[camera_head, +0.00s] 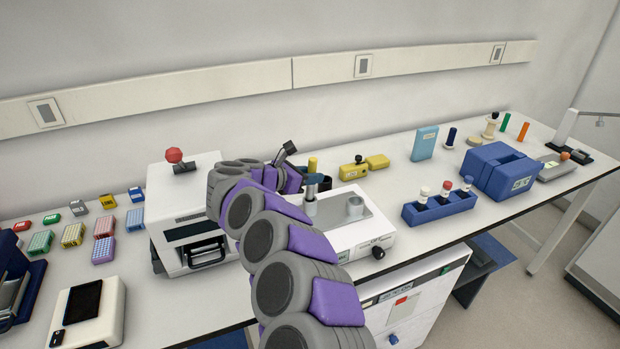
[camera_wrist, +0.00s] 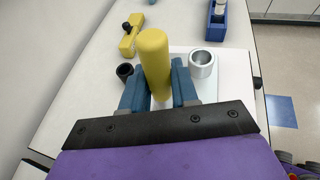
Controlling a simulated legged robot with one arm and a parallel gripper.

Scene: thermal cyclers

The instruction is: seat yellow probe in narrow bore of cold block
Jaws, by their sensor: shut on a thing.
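The yellow probe (camera_head: 313,163) stands about upright in my gripper (camera_head: 314,181), and its thick yellow end also shows in the wrist view (camera_wrist: 154,55). The blue fingers are shut on it, one on each side. The cold block (camera_head: 345,240) is a white unit with a grey top plate and a black knob. Whether the probe's lower end is inside the narrow bore cannot be told.
A white machine (camera_head: 185,215) with a red knob stands left of my arm. A dark cup (camera_wrist: 125,72) stands left of the fingers. A yellow device (camera_head: 354,170) lies behind the cold block. A blue vial rack (camera_head: 440,206) stands to the right, with clear bench between.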

